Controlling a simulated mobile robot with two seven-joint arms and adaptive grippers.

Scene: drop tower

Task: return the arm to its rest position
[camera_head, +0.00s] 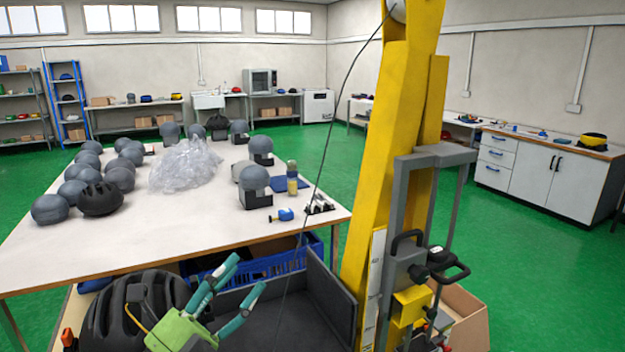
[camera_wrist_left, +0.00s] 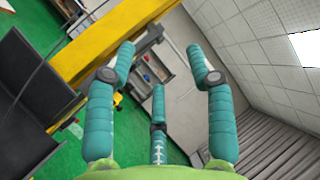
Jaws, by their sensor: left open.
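My left gripper (camera_head: 233,297) is at the bottom of the head view, green with teal fingers. Its fingers are spread and nothing is between them. It is in front of the table and left of the yellow tower. In the left wrist view the open fingers (camera_wrist_left: 165,75) also show empty, with the yellow tower (camera_wrist_left: 115,40) beyond them. A black helmet (camera_head: 125,312) shows just left of the gripper; I cannot tell whether they touch. My right gripper is in neither view.
The yellow drop tower (camera_head: 392,130) with its grey carriage frame stands right of the gripper. Dark grey panels (camera_head: 330,290) stand at its foot. The white table (camera_head: 120,245) holds grey headforms, a black helmet (camera_head: 101,199) and clear plastic (camera_head: 185,165). A blue crate (camera_head: 262,262) is under it.

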